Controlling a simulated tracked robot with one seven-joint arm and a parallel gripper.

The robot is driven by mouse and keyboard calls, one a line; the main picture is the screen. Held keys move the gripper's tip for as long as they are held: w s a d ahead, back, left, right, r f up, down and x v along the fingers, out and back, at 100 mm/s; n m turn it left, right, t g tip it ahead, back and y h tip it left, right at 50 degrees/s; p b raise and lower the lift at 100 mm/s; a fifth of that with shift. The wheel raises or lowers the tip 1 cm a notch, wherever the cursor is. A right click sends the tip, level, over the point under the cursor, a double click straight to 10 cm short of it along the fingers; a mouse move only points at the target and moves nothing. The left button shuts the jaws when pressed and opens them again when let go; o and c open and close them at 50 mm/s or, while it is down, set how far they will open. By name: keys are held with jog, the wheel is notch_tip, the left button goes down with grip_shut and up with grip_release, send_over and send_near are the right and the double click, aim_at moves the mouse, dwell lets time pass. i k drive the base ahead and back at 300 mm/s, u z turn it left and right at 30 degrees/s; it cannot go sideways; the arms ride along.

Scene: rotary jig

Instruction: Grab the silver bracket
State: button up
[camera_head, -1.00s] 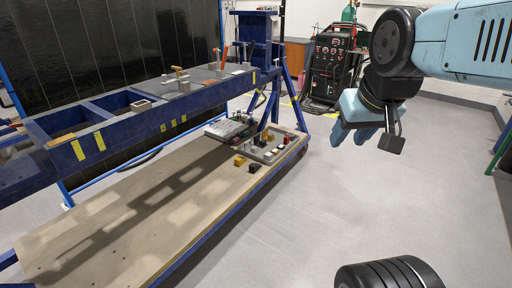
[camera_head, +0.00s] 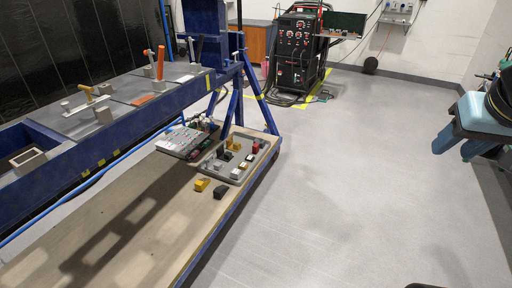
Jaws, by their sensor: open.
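Several silver-grey pieces sit on the blue rotary jig (camera_head: 95,155) at the left. One is a hollow, square silver bracket (camera_head: 37,160) on the jig's near part. I cannot tell for sure which piece is the named bracket. My gripper (camera_head: 458,143) is at the right edge, its light-blue fingers open and empty. It hangs over clear floor, far from the jig and touching nothing. Part of it is cut off by the frame.
A wooden shelf (camera_head: 150,215) below the jig bears a grey tray (camera_head: 238,176) of small parts, a yellow block (camera_head: 202,185) and a black block (camera_head: 220,192). A black welding machine (camera_head: 297,50) stands at the back. The floor between jig and gripper is clear.

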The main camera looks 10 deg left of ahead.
aim_at(217, 167)
jog(key=i, duration=1.1)
jog(key=u, duration=0.65)
jog(key=i, duration=0.4)
jog(key=u, duration=0.25)
jog(key=k, duration=0.9)
jog(key=u, duration=0.2)
jog(key=i, duration=0.9)
jog(key=z, duration=0.1)
